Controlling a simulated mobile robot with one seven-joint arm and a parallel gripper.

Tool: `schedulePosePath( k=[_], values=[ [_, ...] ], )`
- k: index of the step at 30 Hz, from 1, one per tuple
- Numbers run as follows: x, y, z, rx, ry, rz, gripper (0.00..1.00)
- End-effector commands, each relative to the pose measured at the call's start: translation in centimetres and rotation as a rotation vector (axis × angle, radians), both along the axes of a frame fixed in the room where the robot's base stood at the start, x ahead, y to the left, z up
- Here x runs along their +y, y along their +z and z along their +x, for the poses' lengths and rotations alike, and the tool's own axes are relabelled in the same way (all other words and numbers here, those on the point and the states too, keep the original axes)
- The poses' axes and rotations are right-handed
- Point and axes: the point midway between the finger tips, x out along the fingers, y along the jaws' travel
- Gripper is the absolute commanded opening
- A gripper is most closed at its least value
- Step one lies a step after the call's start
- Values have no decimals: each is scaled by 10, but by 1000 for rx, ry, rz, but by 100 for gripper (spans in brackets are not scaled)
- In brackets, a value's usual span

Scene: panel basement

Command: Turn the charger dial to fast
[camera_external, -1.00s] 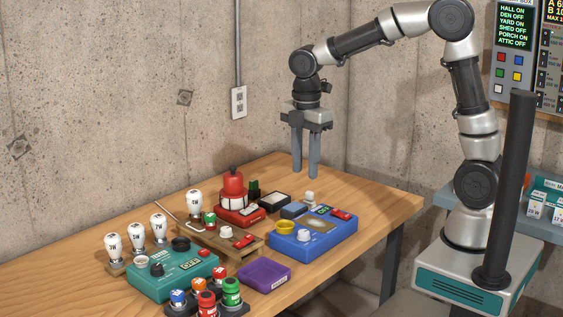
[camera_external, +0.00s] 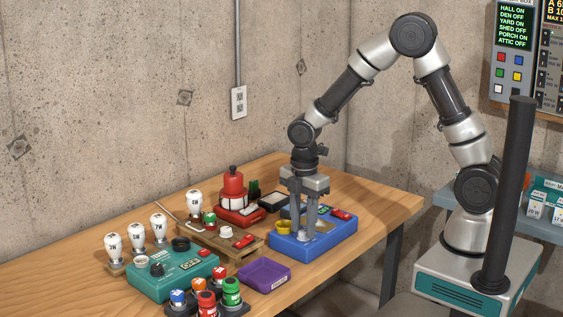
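A blue box (camera_external: 335,236) stands on the right part of the wooden table. I take it for the charger, but its lettering is too small to read. It has a yellow cup at its left, a small green display (camera_external: 324,210) and a red switch at its back right. A white knob showed on its front left earlier; my fingers now largely hide that spot. My gripper (camera_external: 304,230) points straight down over the box's front left, fingers apart and low at the knob. I cannot tell whether they touch it. Which setting the dial points to is not readable.
A purple tray (camera_external: 264,276) lies just left of the blue box. A teal box (camera_external: 172,275) with a black knob, several white bulbs and several coloured jars stand farther left. A red device (camera_external: 234,195) and a wooden board (camera_external: 216,242) are close behind. The table's right end is bare.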

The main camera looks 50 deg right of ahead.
Motion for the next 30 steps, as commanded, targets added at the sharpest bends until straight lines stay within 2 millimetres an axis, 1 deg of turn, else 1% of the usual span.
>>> schedulePosePath(
  k=[3, 11, 12, 17, 18, 26, 30],
  values=[
    [0, -7, 0, 1, 1, -1, 32],
    [0, -8, 0, 0, 0, 0, 32],
    [0, -8, 0, 0, 0, 0, 31],
    [0, -8, 0, 0, 0, 0, 4],
    [0, -8, 0, 0, 0, 0, 2],
    [0, -8, 0, 0, -28, 0, 2],
    [0, -8, 0, 0, -88, 0, 2]
  ],
)
